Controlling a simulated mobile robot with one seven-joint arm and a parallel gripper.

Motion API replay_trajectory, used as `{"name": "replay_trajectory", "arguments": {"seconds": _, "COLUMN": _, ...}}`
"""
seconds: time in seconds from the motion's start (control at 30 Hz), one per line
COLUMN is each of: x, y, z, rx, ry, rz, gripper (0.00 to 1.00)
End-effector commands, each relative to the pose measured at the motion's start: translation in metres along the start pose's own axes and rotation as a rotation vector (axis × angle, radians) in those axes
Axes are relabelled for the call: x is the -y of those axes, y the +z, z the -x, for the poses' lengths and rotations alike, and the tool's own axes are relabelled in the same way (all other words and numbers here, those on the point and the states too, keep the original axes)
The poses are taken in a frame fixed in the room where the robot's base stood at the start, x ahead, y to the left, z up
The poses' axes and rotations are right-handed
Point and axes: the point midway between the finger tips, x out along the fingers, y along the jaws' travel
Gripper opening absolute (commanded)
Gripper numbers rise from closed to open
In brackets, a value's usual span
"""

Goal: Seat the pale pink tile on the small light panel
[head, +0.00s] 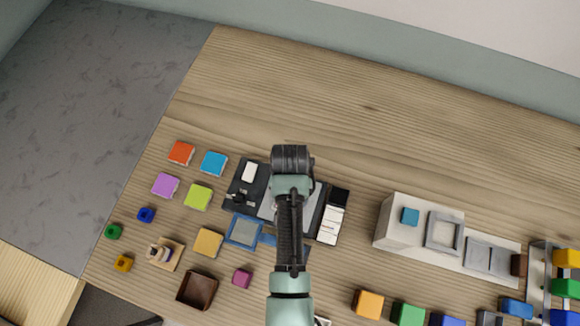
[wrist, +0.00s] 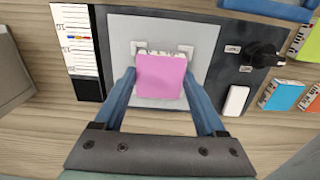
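The pink tile (wrist: 160,77) shows in the wrist view between the two blue fingers of my gripper (wrist: 160,76), which press near its left and right sides. A pale edge with dark marks shows along its far side. The tile is over the pale square light panel (wrist: 204,36), near white corner pieces at its far side. I cannot tell whether it touches the panel. In the head view my arm hides the gripper and the tile, and only part of the panel (head: 267,206) shows.
The dark board (wrist: 230,72) around the panel carries a black knob (wrist: 262,55), a white switch (wrist: 236,100) and a printed strip (wrist: 75,40). Orange (head: 181,152), blue (head: 214,163), purple (head: 165,185) and lime (head: 198,196) tiles lie left. A white block (head: 398,232) stands right.

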Motion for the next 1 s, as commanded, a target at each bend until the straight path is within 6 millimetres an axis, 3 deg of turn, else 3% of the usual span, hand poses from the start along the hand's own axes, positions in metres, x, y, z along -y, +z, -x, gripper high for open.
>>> {"name": "replay_trajectory", "arguments": {"seconds": 0.03, "x": 0.0, "y": 0.0, "z": 0.0, "rx": -0.001, "ry": 0.0, "rz": 0.0, "gripper": 0.83}}
{"name": "replay_trajectory", "arguments": {"seconds": 0.13, "x": 0.0, "y": 0.0, "z": 0.0, "rx": -0.001, "ry": 0.0, "rz": 0.0, "gripper": 1.0}}
{"name": "replay_trajectory", "arguments": {"seconds": 0.47, "x": 0.0, "y": 0.0, "z": 0.005, "rx": 0.0, "ry": 0.0, "rz": 0.0, "gripper": 1.0}}
{"name": "replay_trajectory", "arguments": {"seconds": 0.63, "x": 0.0, "y": 0.0, "z": 0.028, "rx": -0.003, "ry": -0.001, "rz": 0.0, "gripper": 1.0}}
{"name": "replay_trajectory", "arguments": {"seconds": 1.0, "x": 0.0, "y": -0.001, "z": 0.106, "rx": -0.004, "ry": -0.001, "rz": 0.0, "gripper": 1.0}}
